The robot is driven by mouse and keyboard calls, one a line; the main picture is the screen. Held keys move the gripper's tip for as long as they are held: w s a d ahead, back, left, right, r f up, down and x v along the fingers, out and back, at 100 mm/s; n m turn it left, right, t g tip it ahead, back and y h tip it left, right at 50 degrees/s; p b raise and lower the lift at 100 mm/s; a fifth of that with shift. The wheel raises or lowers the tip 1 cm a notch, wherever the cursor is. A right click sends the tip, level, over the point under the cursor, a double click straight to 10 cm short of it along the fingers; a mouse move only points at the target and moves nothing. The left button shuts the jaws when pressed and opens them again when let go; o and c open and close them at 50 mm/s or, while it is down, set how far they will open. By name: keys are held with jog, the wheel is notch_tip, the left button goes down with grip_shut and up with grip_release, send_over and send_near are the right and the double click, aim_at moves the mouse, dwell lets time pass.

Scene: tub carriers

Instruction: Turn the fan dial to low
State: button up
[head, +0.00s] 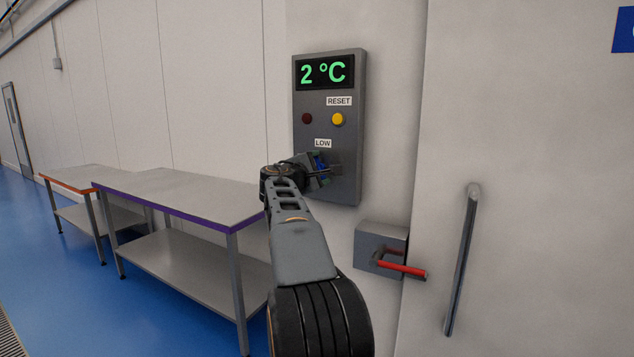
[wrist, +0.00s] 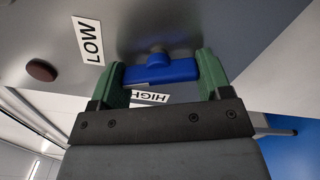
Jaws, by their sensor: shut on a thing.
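The blue fan dial (wrist: 160,71) sits on the grey control panel (head: 347,132), and a little of its blue shows in the head view (head: 320,162). My gripper (wrist: 163,65) is shut on the dial, with one green finger at each end of its bar. In the wrist view the bar lies nearly level across the picture. The LOW label (wrist: 88,41) is up and left of the dial there, and the HIGH label (wrist: 149,96) is just below it, partly covered. In the head view the LOW label (head: 323,143) is above my gripper (head: 322,169); HIGH is hidden.
The panel has a green 2 °C display (head: 325,72), a yellow button (head: 338,119) under RESET and a dark red lamp (head: 307,118). A red lever (head: 402,268) and a door bar handle (head: 461,260) are at right. A purple-edged table (head: 180,194) stands left.

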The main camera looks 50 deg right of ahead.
jog(key=shift+m+b, duration=1.55)
jog(key=shift+m, duration=0.75)
jog(key=shift+r, duration=0.1)
jog(key=o, duration=0.9)
jog(key=shift+a, duration=0.1)
jog(key=b+v, duration=0.2)
jog(key=v, duration=1.1)
jog(key=shift+a+b, duration=0.35)
jog(key=shift+b, duration=0.05)
